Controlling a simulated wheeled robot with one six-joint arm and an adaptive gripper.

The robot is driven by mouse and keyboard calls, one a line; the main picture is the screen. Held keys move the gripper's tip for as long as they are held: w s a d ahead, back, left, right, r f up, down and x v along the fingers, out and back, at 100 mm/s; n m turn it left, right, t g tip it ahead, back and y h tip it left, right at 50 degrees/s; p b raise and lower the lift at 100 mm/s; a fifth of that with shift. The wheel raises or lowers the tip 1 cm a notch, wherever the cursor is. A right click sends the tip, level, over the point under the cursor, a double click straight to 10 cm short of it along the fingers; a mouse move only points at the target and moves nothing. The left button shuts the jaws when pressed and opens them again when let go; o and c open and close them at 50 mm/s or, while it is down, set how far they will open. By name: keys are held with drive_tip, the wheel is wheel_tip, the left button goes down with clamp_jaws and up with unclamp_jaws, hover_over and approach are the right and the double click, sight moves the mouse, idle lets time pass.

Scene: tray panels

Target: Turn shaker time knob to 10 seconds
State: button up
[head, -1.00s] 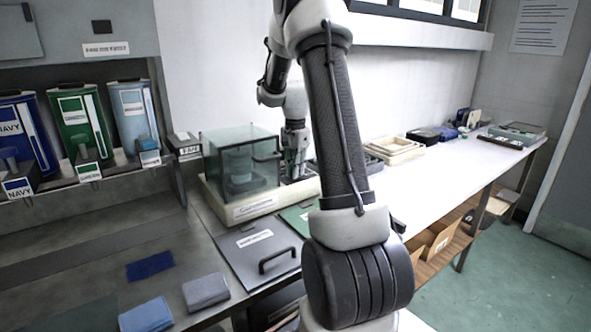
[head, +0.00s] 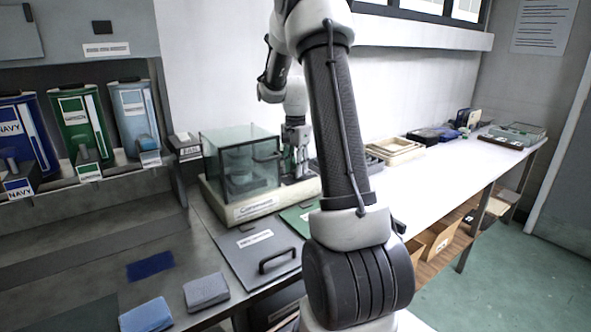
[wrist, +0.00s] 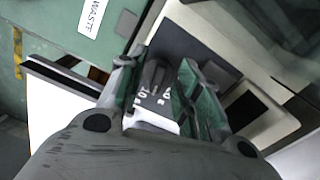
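The shaker (head: 262,208) is a cream base with a clear greenish glass box on its left part, standing at the back of the bench. My gripper (head: 298,172) is over the right end of its base, beside the box. In the wrist view a dark knob (wrist: 153,76) sits on a dark panel with white print, partly legible as "10". My gripper (wrist: 158,92) also shows there, its two green-padded fingers apart on either side of the knob. A gap shows beside the knob, and I cannot tell whether either finger touches it. The pointer's setting is unclear.
The glass box (head: 240,160) stands close to the left of my gripper. A grey lid with a black handle (head: 277,258) lies in front. Cream trays (head: 396,150) stand to the right. A "WASTE" label (wrist: 92,17) shows on green in the wrist view.

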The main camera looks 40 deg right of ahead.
wheel_tip(320, 180, up, 11)
idle(0.3)
